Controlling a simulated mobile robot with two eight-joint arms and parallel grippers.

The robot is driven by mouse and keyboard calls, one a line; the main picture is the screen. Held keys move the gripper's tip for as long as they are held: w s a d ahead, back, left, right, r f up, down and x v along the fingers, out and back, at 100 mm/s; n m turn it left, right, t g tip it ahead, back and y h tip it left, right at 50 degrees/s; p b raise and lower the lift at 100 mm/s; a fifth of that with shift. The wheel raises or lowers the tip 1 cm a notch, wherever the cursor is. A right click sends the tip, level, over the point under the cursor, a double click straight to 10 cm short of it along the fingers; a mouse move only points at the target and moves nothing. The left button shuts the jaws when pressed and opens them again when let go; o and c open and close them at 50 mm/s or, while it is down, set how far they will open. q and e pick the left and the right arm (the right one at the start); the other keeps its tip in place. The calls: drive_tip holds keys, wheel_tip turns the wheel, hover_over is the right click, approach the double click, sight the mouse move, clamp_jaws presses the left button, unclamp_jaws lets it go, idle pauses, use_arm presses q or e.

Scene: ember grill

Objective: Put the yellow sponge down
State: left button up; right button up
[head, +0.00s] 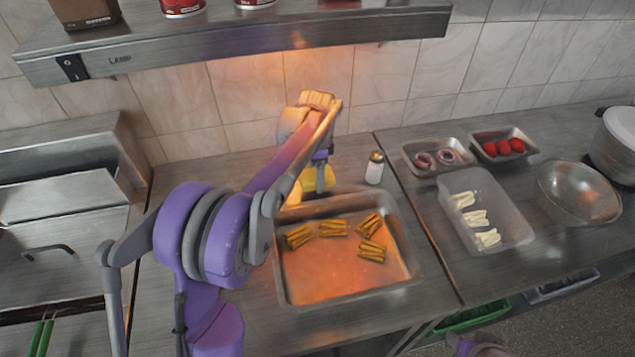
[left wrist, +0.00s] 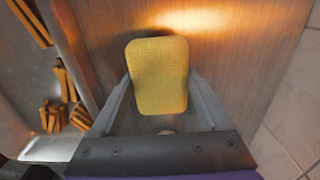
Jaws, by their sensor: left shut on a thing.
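The yellow sponge (left wrist: 158,76) is between the two fingers of my left gripper (left wrist: 160,100) in the left wrist view. The fingers are shut on its sides. Below it is the bare counter behind the metal tray; I cannot tell whether it touches the counter. In the head view the sponge (head: 318,180) shows partly behind my left arm, just beyond the tray's back edge. The left gripper (head: 320,172) points down there. My right gripper is not clearly in view; only a part of my body shows at the bottom right.
A metal tray (head: 405,285) with several fry-like bundles lies in front of the sponge. A salt shaker (head: 375,168) stands close to the right of the sponge. Small trays, a bin of pale strips (head: 510,215) and a glass bowl (head: 578,193) are farther right. A lamp shelf (head: 230,42) hangs above.

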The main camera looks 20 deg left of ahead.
use_arm(q)
drive_tip(key=shift+f, duration=1.55)
drive_tip(key=shift+f, duration=0.25)
drive_tip(key=o, duration=1.3)
drive_tip(key=shift+r, duration=0.35)
wheel_tip(320, 180, up, 12)
drive_tip(key=shift+f+p, duration=0.1)
drive_tip(key=shift+p, duration=0.2)
